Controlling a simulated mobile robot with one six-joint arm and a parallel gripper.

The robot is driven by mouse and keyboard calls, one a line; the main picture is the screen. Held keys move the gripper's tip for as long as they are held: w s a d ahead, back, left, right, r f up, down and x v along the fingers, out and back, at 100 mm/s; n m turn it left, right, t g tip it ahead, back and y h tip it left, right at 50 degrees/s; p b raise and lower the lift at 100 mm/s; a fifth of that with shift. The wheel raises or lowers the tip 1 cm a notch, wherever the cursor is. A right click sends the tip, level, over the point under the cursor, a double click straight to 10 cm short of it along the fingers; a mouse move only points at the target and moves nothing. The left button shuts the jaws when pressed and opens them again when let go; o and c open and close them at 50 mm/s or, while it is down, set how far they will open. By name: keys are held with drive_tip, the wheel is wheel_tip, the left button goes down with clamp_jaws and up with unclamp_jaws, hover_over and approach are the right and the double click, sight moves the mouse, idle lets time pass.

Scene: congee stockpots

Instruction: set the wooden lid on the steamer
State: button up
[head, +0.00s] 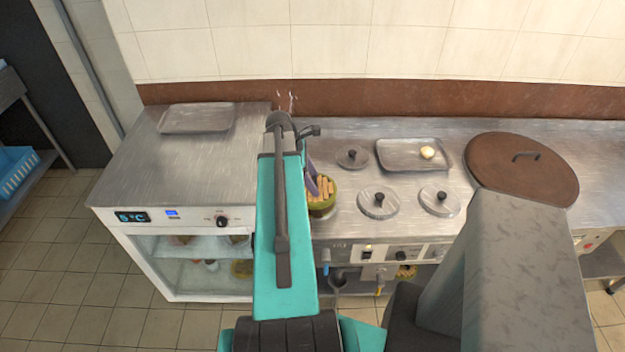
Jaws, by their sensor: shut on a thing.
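A large round brown wooden-looking lid (537,187) with a dark bar handle lies flat at the right of the counter. My gripper is not on it. What lies beneath the lid is hidden, and I cannot make out which thing is the steamer. My gripper (314,182) shows only as a slim purple-grey part beside my teal arm. It is left of the lid, close to a green-rimmed round tub (325,209) with tan sticks. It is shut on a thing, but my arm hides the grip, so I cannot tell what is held.
Grey knobbed lids (379,203) sit on the steel counter, with another (440,201) beside them. A metal tray (395,163) holds a small pale round thing (427,152). An empty-looking tray (196,118) is back left. The left cabinet top (190,165) has free room.

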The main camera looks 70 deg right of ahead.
drive_tip(key=shift+f, duration=0.2)
drive_tip(key=o, duration=0.8)
drive_tip(key=shift+c, duration=0.2)
drive_tip(key=shift+r, duration=0.1)
drive_tip(key=p+v, duration=0.8)
drive_tip(key=v, duration=0.3)
idle(0.5)
drive_tip(key=shift+d, duration=0.1)
idle(0.8)
